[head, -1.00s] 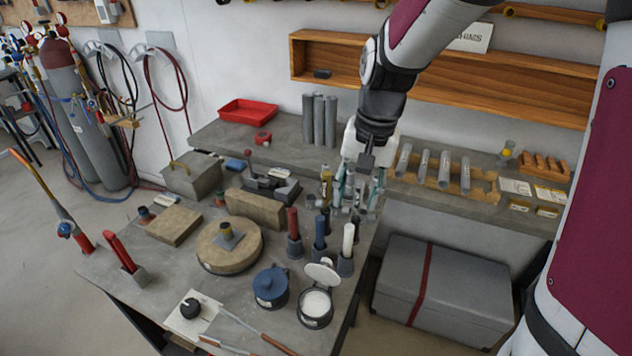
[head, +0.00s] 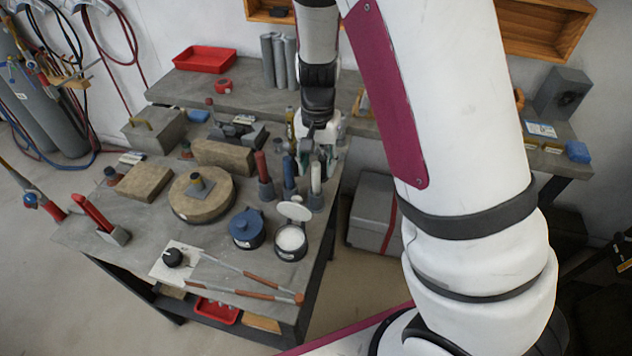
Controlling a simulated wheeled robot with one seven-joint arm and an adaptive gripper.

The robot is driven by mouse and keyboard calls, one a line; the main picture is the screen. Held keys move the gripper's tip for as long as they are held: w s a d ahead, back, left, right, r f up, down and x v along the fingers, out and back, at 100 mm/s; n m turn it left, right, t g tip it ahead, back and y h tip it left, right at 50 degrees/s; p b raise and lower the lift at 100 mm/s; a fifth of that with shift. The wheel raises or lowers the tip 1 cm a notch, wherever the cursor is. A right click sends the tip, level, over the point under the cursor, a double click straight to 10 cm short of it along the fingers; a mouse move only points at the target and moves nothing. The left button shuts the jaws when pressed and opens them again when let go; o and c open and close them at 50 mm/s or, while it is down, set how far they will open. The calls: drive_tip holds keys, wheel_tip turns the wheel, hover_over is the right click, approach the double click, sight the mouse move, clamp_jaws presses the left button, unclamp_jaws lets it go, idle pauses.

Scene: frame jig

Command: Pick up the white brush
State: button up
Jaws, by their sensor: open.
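The white brush (head: 315,178) stands upright in a small grey holder (head: 315,202) near the right edge of the workbench (head: 140,235). A blue-handled one (head: 289,170) and a red-handled one (head: 261,166) stand in similar holders to its left. My gripper (head: 318,160) points down at the top of the white brush, with its fingers open. The fingers overlap the brush's upper end in this view. I cannot tell whether they are around it or behind it, or whether they touch it.
A pot with a raised white lid (head: 294,211) and a blue lidded pot (head: 246,228) stand in front. A round wooden block (head: 201,212) is to the left. Grey cylinders (head: 280,62) stand on the back bench. A grey case (head: 374,205) lies on the floor to the right.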

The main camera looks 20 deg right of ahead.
sight(316, 179)
drive_tip(key=shift+w+f, duration=0.15)
drive_tip(key=shift+f, duration=2.65)
clamp_jaws()
